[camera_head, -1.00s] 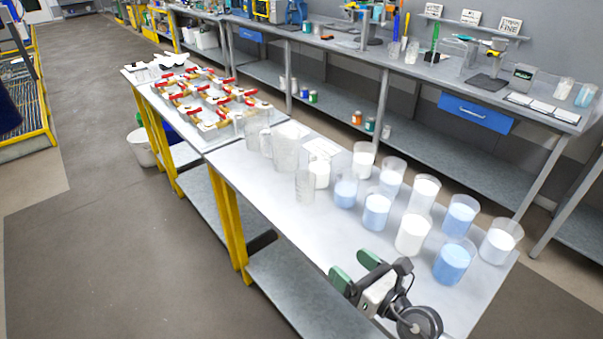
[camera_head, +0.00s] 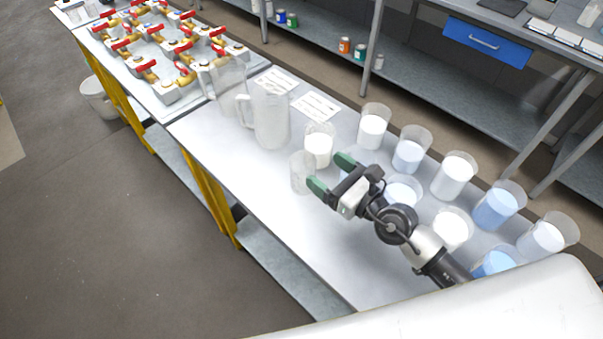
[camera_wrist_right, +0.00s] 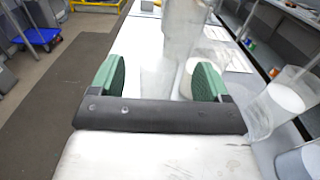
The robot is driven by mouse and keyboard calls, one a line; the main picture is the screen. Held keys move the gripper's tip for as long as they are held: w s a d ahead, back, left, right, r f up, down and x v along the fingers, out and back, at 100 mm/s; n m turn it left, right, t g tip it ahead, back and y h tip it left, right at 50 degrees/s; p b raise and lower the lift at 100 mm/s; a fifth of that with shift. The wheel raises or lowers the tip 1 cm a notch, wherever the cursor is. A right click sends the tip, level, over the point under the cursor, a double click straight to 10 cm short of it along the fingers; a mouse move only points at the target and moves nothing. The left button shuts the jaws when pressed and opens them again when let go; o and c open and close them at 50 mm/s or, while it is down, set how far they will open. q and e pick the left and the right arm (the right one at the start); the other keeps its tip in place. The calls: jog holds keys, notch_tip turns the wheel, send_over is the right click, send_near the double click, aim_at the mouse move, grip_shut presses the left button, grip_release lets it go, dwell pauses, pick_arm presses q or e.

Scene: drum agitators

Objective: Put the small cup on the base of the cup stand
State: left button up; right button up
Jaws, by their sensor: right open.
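A small clear empty cup (camera_head: 299,174) stands upright on the white table (camera_head: 228,169), just off the fingertips of my right gripper (camera_head: 330,174). My right gripper is open, with green finger pads, and nothing is held in it. In the right wrist view, the clear cup (camera_wrist_right: 156,82) shows faintly in the gap between the two fingers (camera_wrist_right: 158,80), beyond the palm. I cannot make out a cup stand in these views. My left gripper is not in view.
Clear pitchers (camera_head: 271,118) stand farther along the table. A white-filled beaker (camera_head: 319,148) is close behind the small cup. Several white- and blue-filled beakers (camera_head: 455,176) crowd the right side, some partly hidden by my arm. Red-handled valves (camera_head: 165,55) fill the far table.

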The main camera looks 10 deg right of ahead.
jog(key=b, duration=0.2)
send_near(294, 158)
jog(key=shift+p+x, duration=0.8)
jog(key=shift+x, duration=0.3)
jog(key=shift+w+a+r, duration=0.15)
jog(key=shift+w, duration=0.15)
jog(key=p+x, duration=0.1)
jog(key=x, duration=0.2)
jog(key=shift+w+a, duration=0.1)
jog(key=shift+w, duration=0.1)
jog(key=shift+w+a, duration=0.35)
jog(key=shift+w, duration=0.05)
jog(key=shift+s+d, duration=0.1)
jog(key=c, duration=0.4)
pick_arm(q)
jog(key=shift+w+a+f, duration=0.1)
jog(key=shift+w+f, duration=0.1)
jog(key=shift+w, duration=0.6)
pick_arm(e)
jog(key=c, duration=0.3)
